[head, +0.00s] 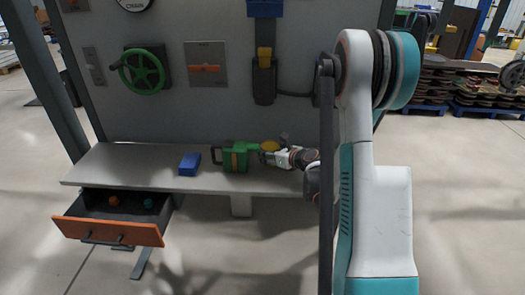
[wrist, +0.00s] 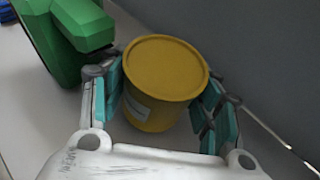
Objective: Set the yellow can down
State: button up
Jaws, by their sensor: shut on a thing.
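The yellow can (wrist: 160,82) stands between the teal-padded fingers of my gripper (wrist: 163,98) in the wrist view, with its round lid facing the camera and part of a white label showing. My gripper is shut on it, a finger on each side. In the head view only a bit of the yellow can (head: 269,146) shows, at the tip of my gripper (head: 268,155), over the back part of the workbench (head: 130,165). I cannot tell whether its base touches the bench top.
A green object with a dark handle (head: 235,157) is close left of the can; it also shows in the wrist view (wrist: 62,35). A blue box (head: 189,164) lies farther left. The grey back panel (head: 215,110) rises behind. An orange-fronted drawer (head: 108,231) hangs open. The bench's left end is clear.

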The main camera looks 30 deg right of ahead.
jog(key=shift+s+f, duration=0.2)
jog(key=shift+f, duration=0.55)
jog(key=shift+s+r, duration=0.15)
jog(key=shift+r, duration=0.05)
jog(key=shift+f, duration=0.1)
jog(key=o, duration=1.4)
jog(key=shift+c, duration=0.2)
